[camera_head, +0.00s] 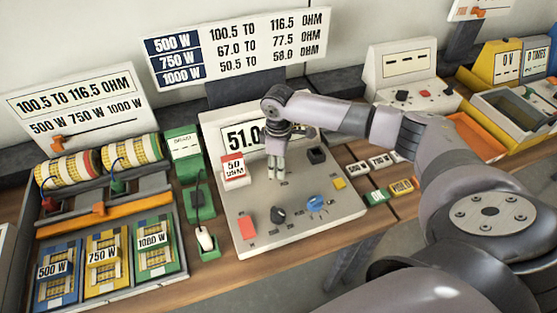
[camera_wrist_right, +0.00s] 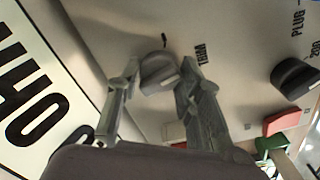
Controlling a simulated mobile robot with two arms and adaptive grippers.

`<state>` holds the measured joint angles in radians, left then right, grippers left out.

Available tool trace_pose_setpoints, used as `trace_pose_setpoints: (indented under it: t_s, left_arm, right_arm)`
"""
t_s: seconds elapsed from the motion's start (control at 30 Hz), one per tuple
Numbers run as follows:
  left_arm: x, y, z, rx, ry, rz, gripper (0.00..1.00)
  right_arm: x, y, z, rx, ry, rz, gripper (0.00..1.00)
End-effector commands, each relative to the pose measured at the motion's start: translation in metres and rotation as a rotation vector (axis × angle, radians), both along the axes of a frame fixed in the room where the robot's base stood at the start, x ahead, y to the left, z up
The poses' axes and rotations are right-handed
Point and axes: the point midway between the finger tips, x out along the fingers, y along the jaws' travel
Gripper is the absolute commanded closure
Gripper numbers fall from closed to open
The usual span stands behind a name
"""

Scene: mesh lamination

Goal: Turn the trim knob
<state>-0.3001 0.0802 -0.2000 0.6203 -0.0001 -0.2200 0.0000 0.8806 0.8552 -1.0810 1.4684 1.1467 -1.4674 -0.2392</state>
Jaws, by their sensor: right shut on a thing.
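The trim knob (camera_wrist_right: 158,72) is a small grey knob on the beige panel, with the word TRIM printed beside it in the right wrist view. My right gripper (camera_wrist_right: 160,82) has one finger on each side of the knob and is shut on it. In the head view my right gripper (camera_head: 275,177) points down onto the meter console (camera_head: 296,229), below its display (camera_head: 241,137); the knob is hidden there by the fingers. The display starts with 51.0, and its right end is covered by my right arm. My left gripper is not in view.
The console also carries a black knob (camera_head: 279,215), a blue knob (camera_head: 316,205), a red button (camera_head: 247,228) and a black block (camera_head: 317,156). A red-and-white 50 OHM tag (camera_head: 233,168) stands left of my gripper. Coil trays (camera_head: 104,257) fill the left bench.

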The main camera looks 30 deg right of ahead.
Motion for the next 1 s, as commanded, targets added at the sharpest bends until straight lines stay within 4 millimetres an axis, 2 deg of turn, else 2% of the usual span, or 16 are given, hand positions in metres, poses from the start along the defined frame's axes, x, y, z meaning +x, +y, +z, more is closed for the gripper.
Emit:
trace_pose_setpoints:
  t_s: [0.03, 0.1, 0.5, 1.0]
  left_arm:
    - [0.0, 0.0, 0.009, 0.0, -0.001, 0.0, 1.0]
    - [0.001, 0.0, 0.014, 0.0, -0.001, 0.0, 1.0]
    - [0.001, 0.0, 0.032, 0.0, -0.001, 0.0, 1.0]
    - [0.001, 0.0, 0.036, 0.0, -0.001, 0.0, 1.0]
  right_arm:
    - [0.0, 0.001, 0.004, 0.002, 0.002, 0.036, 0.94]
    - [0.0, 0.0, 0.004, 0.002, 0.001, 0.094, 0.94]
    - [0.0, 0.0, 0.002, 0.002, 0.0, 0.373, 0.94]
    - [0.001, 0.0, 0.001, 0.0, -0.003, 0.485, 0.94]
